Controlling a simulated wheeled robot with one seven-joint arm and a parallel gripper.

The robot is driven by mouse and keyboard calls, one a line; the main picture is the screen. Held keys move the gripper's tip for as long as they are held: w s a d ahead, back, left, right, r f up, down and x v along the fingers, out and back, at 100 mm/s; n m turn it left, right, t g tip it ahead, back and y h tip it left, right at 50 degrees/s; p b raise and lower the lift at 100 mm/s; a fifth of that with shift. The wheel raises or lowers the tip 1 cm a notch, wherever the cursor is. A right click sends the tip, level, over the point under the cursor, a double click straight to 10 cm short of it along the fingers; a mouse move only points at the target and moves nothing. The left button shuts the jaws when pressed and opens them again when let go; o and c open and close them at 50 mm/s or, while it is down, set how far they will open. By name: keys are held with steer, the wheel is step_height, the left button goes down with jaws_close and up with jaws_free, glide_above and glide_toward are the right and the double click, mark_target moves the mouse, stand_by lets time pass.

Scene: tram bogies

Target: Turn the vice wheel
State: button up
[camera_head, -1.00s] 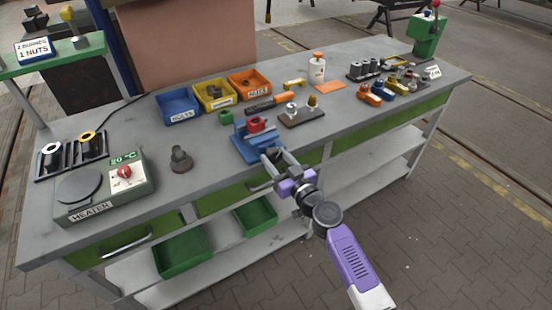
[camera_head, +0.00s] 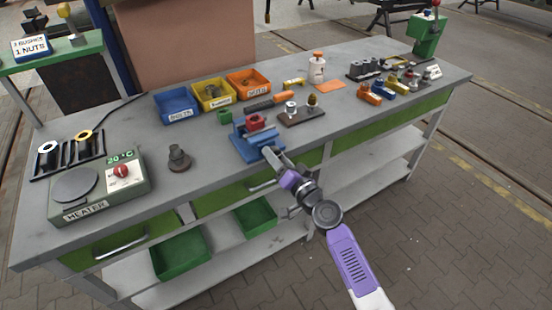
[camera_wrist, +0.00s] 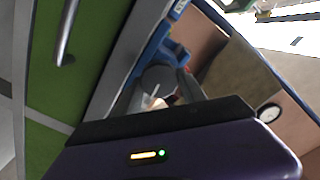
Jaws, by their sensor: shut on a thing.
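The blue vice (camera_head: 257,141) stands at the front edge of the workbench, with a red part (camera_head: 255,122) in its jaws. My gripper (camera_head: 270,155) reaches up to the front of the vice from the aisle side, its fingers shut at the place of the vice wheel. The wheel itself is mostly hidden by the fingers in the head view. In the wrist view the blue vice (camera_wrist: 177,50) shows beyond a grey rounded shape (camera_wrist: 157,78), probably the wheel, between my fingers; the dark gripper body covers the lower part.
Blue, yellow and orange bins (camera_head: 212,95) stand behind the vice. A brown block with fittings (camera_head: 301,115) is to its right, a dark stepped part (camera_head: 179,158) to its left. The heater (camera_head: 100,185) is far left. A drawer handle (camera_wrist: 66,32) is close by.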

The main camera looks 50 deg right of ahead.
steer(key=m, duration=0.7)
steer(key=m+p, duration=0.1)
steer(key=m, duration=1.3)
steer(key=shift+f+p, duration=0.3)
steer(key=shift+f, duration=0.1)
steer(key=shift+m, duration=0.3)
steer(key=o, duration=1.4)
steer(key=shift+b+v, duration=0.5)
steer(key=shift+v, duration=3.45)
steer(key=shift+r, duration=0.1)
